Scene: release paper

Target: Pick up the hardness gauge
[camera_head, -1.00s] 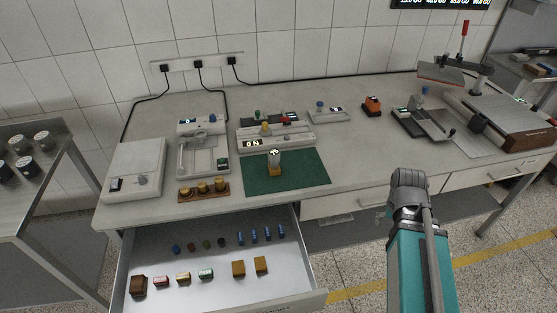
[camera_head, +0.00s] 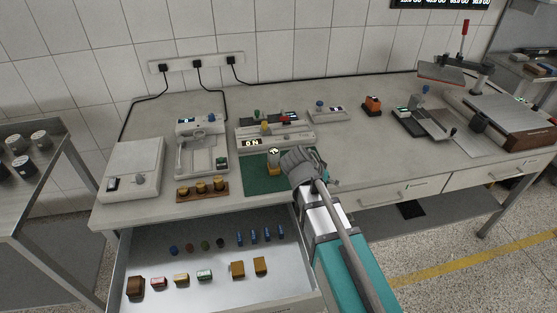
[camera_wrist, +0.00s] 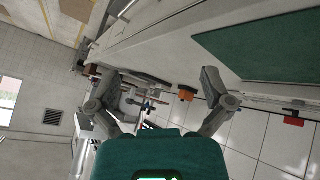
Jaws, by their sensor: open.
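The likely hardness gauge (camera_head: 274,164) is a small upright device with a round white dial face on top, a grey body and a yellow-orange base. It stands on the green mat (camera_head: 257,185) on the bench in the head view. The mat also shows in the wrist view (camera_wrist: 270,40), but I cannot make out the gauge there. My gripper (camera_wrist: 161,82) is open and empty in the wrist view, its two fingers spread apart. In the head view my arm's wrist is just right of the gauge and covers the right part of the mat; the fingers are not clear there.
An open drawer (camera_head: 215,252) with several small blocks and cylinders juts out below the mat. Behind the mat stands a long grey instrument (camera_head: 262,142). A wooden holder with brass weights (camera_head: 202,190) is to the left. The bench centre-right is fairly clear.

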